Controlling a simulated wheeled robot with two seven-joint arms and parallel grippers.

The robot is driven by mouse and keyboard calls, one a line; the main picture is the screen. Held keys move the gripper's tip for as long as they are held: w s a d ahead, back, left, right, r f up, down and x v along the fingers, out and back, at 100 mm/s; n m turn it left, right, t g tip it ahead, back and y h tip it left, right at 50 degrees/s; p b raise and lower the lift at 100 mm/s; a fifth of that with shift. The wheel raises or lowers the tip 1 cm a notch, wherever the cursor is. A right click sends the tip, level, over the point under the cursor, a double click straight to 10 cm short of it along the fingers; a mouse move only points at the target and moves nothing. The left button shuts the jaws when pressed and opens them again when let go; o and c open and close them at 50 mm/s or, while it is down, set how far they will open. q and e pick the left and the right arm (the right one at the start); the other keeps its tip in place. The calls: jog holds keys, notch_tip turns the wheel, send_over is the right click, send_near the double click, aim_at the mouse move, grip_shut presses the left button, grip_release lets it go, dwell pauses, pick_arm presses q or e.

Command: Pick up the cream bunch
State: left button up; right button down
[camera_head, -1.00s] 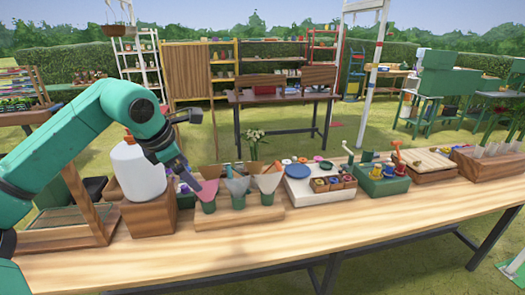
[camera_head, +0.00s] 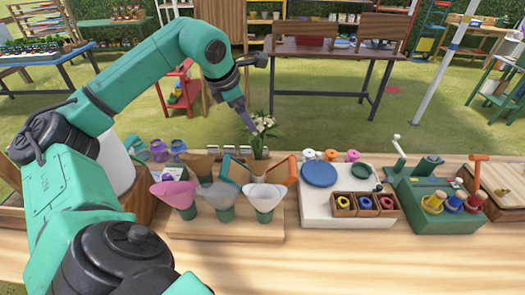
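The cream bunch (camera_head: 265,127) has pale flowers and green leaves. It stands upright behind the paper cones at the middle of the bench, with its lower stems partly hidden. My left gripper (camera_head: 248,122) points down at the left side of the flower heads, close to them or touching; I cannot tell which. Its fingers are seen edge-on, so I cannot tell whether they are open or shut. My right gripper is not in view.
A wooden stand (camera_head: 235,232) holds several coloured paper cones in green cups in front of the bunch. A white board (camera_head: 318,206) with a blue disc (camera_head: 319,173) and small spools lies to the right. A green tool block (camera_head: 440,212) stands further right.

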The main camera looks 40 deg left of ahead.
pick_arm(q)
jog(key=p+x, duration=0.2)
jog(key=x, duration=0.3)
jog(key=p+x, duration=0.2)
jog(key=x, duration=0.2)
jog(key=shift+w+f+p, duration=0.15)
jog(key=shift+w+p, duration=0.15)
jog(key=shift+w, duration=0.1)
jog(key=shift+w+a+f, duration=0.1)
jog(key=shift+f, duration=0.45)
grip_shut()
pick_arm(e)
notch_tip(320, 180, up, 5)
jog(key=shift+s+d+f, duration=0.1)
